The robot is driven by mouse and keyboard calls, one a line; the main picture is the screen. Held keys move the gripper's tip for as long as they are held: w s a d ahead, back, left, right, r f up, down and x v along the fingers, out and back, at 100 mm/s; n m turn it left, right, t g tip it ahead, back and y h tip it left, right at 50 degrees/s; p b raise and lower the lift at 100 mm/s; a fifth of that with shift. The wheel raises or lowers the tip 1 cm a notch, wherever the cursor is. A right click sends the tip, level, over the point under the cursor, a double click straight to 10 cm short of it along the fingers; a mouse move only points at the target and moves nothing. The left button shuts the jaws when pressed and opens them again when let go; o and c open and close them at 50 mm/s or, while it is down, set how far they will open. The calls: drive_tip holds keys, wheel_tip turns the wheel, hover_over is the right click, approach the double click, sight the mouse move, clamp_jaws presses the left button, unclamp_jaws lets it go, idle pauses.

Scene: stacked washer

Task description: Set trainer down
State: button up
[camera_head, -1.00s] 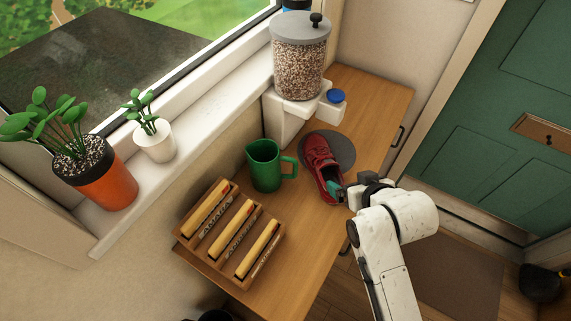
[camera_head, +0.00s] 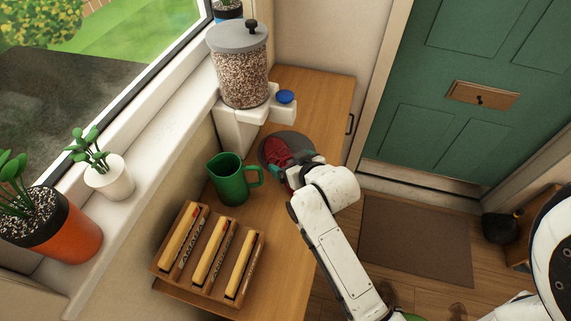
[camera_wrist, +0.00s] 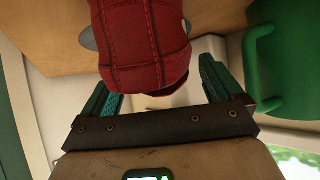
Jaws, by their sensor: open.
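The red trainer (camera_head: 277,152) is on the grey round mat (camera_head: 300,143) on the wooden worktop, its front part pointing towards the back. My gripper (camera_head: 296,172) is at its near end and hides the heel from the head camera. In the wrist view the back of the trainer (camera_wrist: 145,45) fills the space between my gripper's teal fingers (camera_wrist: 158,85). The fingers stand apart, one on each side, with visible gaps to the red surface. My gripper is open. I cannot tell whether the whole sole rests flat.
A green jug (camera_head: 230,182) stands close left of the trainer; it also shows in the wrist view (camera_wrist: 283,65). A wooden tray (camera_head: 172,283) of hot-dog-like items lies nearer. A grain dispenser (camera_head: 239,75) with a blue knob (camera_head: 285,96) stands behind. The worktop's right edge is close.

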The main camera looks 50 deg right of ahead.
drive_tip(key=shift+x, duration=1.25)
drive_tip(key=shift+c, duration=0.3)
drive_tip(key=c, duration=1.3)
